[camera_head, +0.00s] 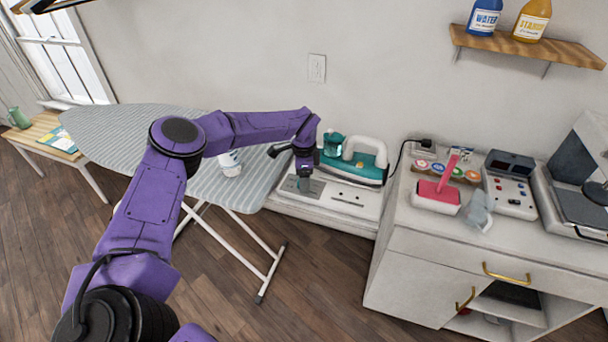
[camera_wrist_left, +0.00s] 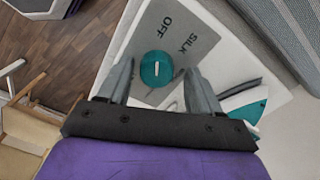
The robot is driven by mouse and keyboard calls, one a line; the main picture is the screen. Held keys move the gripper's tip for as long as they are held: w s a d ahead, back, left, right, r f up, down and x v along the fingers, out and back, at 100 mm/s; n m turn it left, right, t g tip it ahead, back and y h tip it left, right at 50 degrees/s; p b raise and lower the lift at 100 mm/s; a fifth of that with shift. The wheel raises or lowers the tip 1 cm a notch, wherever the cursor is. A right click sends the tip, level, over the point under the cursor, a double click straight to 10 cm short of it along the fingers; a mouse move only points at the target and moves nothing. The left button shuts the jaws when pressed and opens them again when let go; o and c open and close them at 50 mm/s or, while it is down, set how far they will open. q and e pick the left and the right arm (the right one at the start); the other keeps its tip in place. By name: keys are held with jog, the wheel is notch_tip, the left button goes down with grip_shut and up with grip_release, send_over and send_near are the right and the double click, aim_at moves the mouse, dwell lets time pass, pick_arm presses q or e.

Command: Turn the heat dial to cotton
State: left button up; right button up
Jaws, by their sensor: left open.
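The heat dial (camera_wrist_left: 156,69) is a round teal knob with a white line mark. It sits on a grey panel (camera_wrist_left: 203,42) printed with OFF and SILK; no cotton label is readable. My left gripper (camera_wrist_left: 158,76) is open, and its two fingers appear on either side of the dial. I cannot tell whether they touch it. In the head view my left gripper (camera_head: 304,174) is above the left end of the white iron base (camera_head: 350,200), hiding the dial there. The teal and white iron (camera_head: 362,160) rests at the back of the base. My right gripper is out of view.
A striped ironing board (camera_head: 130,125) with a white cup (camera_head: 230,163) is at the left of the base. A white cabinet (camera_head: 410,240) at the right carries a pink-handled device (camera_head: 437,197) and a control box (camera_head: 510,196). A cord runs behind the iron.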

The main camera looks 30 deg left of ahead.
pick_arm(q)
jog(key=shift+s+r, duration=0.2)
jog(key=shift+s, duration=0.1)
jog(key=shift+c, duration=1.2)
jog(key=c, duration=0.8)
jog(key=shift+f, duration=0.1)
